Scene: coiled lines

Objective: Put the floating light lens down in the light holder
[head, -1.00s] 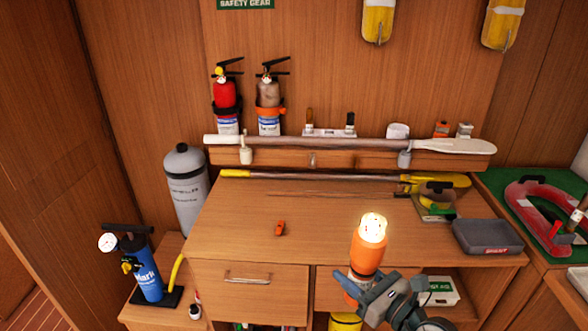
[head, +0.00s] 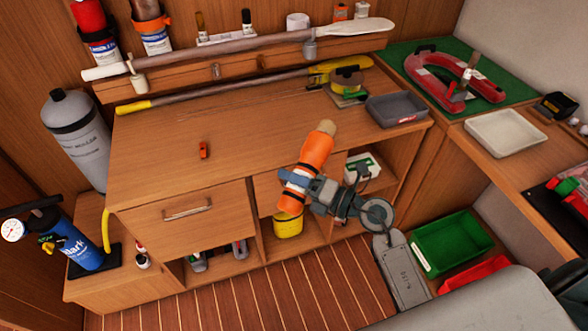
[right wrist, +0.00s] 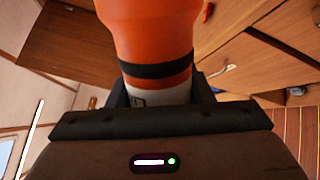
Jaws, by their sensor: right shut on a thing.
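The floating light (head: 312,158) is an orange cylinder with a dark band, a white lower part and a pale lens end. My right gripper (head: 297,186) is shut on it near its white lower part, in front of the desk's right half. The light is tilted, with its lens end pointing up and right, and the lens looks unlit. In the right wrist view the orange body (right wrist: 152,35) rises from between the fingers. No light holder can be told for certain; a small white cup-like piece (head: 297,20) sits on the back shelf. My left gripper is not in view.
The desk top (head: 240,135) is mostly clear, with a small orange item (head: 203,150) on it. A grey tray (head: 396,109) stands at its right end. A paddle (head: 240,47) lies along the shelf. A white tray (head: 505,133) and a red horseshoe buoy (head: 430,75) are at right.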

